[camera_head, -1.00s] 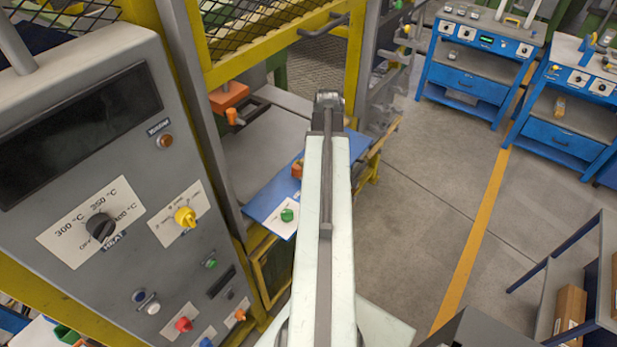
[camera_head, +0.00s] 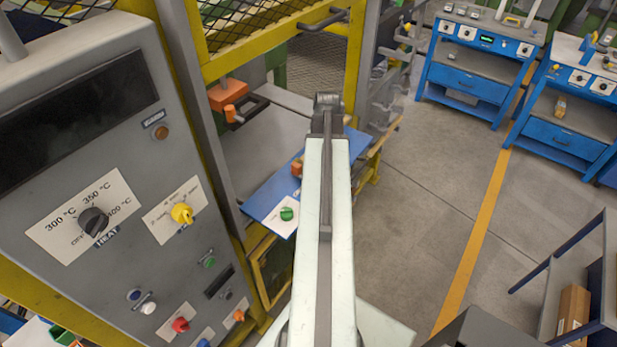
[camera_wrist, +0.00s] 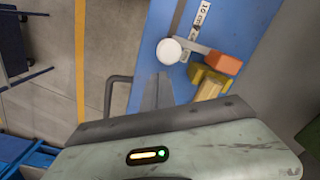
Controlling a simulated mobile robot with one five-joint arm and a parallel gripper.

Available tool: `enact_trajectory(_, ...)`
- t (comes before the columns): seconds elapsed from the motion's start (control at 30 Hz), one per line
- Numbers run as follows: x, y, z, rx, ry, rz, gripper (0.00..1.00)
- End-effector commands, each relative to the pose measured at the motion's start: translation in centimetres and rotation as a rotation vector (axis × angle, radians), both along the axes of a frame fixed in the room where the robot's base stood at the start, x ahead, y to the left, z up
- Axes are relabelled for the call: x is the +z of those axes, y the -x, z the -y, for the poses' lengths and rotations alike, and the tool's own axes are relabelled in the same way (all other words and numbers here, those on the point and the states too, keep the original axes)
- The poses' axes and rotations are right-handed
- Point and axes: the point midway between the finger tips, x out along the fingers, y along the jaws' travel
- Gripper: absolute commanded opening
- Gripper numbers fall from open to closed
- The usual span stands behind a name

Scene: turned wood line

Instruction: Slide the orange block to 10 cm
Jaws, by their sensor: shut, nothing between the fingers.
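The orange block (camera_wrist: 223,62) sits on the blue board (camera_wrist: 170,20) in the wrist view, at the end of a grey bar and beside a yellow block (camera_wrist: 206,87). A white strip (camera_wrist: 201,18) with a 10 cm mark lies on the board above it. My gripper (camera_wrist: 158,80) is shut and empty, left of the yellow block and below a round white knob (camera_wrist: 169,51). Whether it touches anything is unclear. In the head view an orange part (camera_head: 296,167) shows on the blue board (camera_head: 266,200), partly hidden by my arm, which also hides my gripper.
A grey control panel (camera_head: 100,250) with knobs and buttons stands close on the left. A green button (camera_head: 287,214) is on the board's near end. Yellow frame posts (camera_head: 356,50) rise behind. Open floor (camera_head: 420,200) lies to the right, before blue workbenches (camera_head: 470,75).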

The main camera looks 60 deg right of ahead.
Motion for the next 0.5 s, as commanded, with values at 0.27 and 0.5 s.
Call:
enact_trajectory(0.27, -1.2, 0.0, 0.0, 0.000, 0.000, 0.000, 0.00)
enact_trajectory(0.5, -2.0, 0.0, 0.0, 0.000, 0.000, 0.000, 0.00)
